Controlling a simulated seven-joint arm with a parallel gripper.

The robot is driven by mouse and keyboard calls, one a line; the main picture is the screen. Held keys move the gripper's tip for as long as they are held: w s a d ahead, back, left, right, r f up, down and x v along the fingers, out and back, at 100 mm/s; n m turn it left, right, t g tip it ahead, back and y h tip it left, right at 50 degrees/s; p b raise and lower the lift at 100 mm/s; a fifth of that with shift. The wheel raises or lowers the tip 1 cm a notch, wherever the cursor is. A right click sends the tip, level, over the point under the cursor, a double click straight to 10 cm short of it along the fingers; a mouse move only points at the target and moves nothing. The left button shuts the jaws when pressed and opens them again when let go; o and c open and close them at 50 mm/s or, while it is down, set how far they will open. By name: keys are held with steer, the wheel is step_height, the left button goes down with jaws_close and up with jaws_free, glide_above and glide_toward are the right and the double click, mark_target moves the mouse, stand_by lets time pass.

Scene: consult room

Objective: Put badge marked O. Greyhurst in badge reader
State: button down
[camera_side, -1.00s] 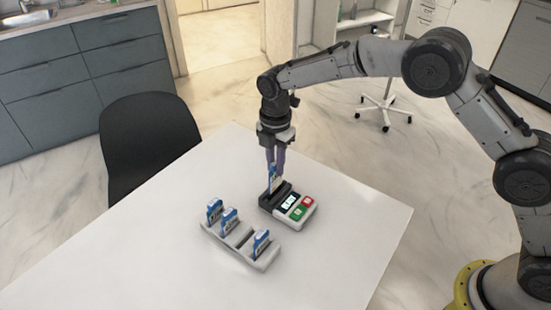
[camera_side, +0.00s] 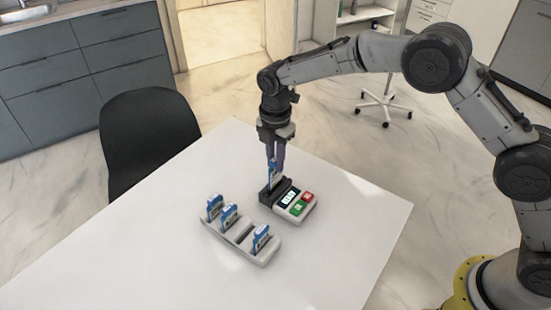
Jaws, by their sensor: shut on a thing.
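The badge reader (camera_side: 293,208) stands on the white table, with a dark slot block at its left, a small lit screen, and red and green keys. My gripper (camera_side: 275,161) points straight down over the slot block. It is shut on a blue and white badge (camera_side: 273,174), which stands upright with its lower end at the slot. I cannot tell how deep the badge sits, and its name is too small to read. A pale badge rack (camera_side: 226,243) left of the reader holds three upright blue and white badges (camera_side: 229,216). One rack slot between them is empty.
The white table (camera_side: 130,255) is clear around the rack and reader. A black chair (camera_side: 147,140) stands at its far left edge. Grey drawers and a wheeled stand are farther back, apart from the table.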

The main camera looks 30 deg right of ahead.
mark_target(275, 184)
steer(key=shift+f, duration=2.15)
stand_by(1.4)
steer(key=shift+c, duration=2.4)
jaws_free()
steer(key=shift+r, duration=3.55)
